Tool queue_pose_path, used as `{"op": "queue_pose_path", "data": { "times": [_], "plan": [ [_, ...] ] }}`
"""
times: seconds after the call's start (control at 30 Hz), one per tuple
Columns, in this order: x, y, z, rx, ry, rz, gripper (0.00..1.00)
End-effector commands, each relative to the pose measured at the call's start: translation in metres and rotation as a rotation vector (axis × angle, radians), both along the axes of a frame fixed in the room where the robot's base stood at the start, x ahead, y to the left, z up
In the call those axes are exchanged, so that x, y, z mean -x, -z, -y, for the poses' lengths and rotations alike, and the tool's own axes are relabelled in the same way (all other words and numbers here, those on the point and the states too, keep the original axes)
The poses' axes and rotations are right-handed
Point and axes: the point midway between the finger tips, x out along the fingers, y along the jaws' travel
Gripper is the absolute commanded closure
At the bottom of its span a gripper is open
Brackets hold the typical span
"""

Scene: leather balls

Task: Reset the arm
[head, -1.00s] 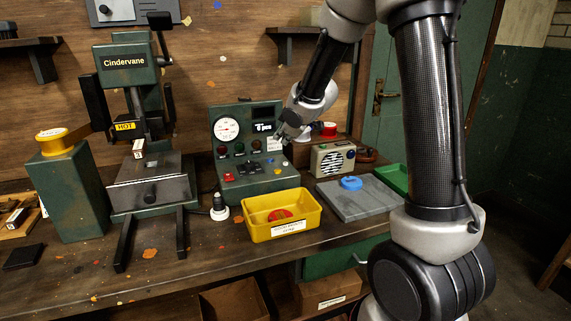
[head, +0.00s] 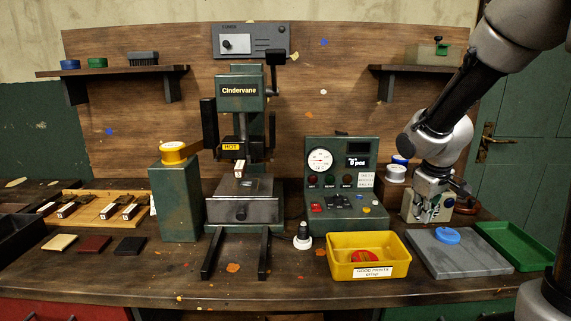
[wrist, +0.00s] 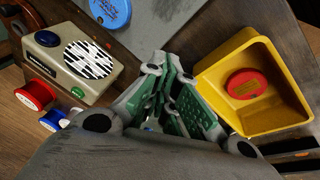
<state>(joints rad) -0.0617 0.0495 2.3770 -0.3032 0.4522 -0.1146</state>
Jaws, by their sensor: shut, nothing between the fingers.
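My gripper (head: 428,212) is at the right in the head view, above the bench between the control box and the grey slab. Its fingers are together and hold nothing. In the wrist view the gripper (wrist: 172,85) points up the picture, with the radio to its left and the yellow tray to its right. My arm comes down from the upper right in the head view and covers part of the radio.
The yellow tray (head: 340,268) holds a red disc (head: 364,257). The grey slab (head: 478,262) carries a blue disc (head: 447,236). A green tray (head: 521,243) lies at far right. The radio (wrist: 75,62) and spools (wrist: 37,94) are close by. The press (head: 240,150) stands at centre-left.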

Motion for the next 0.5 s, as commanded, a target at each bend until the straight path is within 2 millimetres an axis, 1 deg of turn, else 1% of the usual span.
{"op": "queue_pose_path", "data": {
  "times": [0.03,0.07,0.1,0.17,0.2,0.3,0.4,0.5],
  "plan": [
    [0.027,-0.014,0.005,-0.014,0.066,-0.025,1.00],
    [0.045,-0.020,0.006,-0.024,0.110,-0.046,1.00],
    [0.068,-0.029,0.008,-0.040,0.161,-0.068,1.00],
    [0.103,-0.043,0.008,-0.070,0.234,-0.097,1.00],
    [0.126,-0.051,0.007,-0.092,0.279,-0.110,1.00],
    [0.175,-0.071,0.001,-0.152,0.358,-0.114,1.00],
    [0.206,-0.086,-0.004,-0.205,0.389,-0.068,1.00],
    [0.217,-0.100,-0.005,-0.239,0.393,0.013,1.00]
  ]
}}
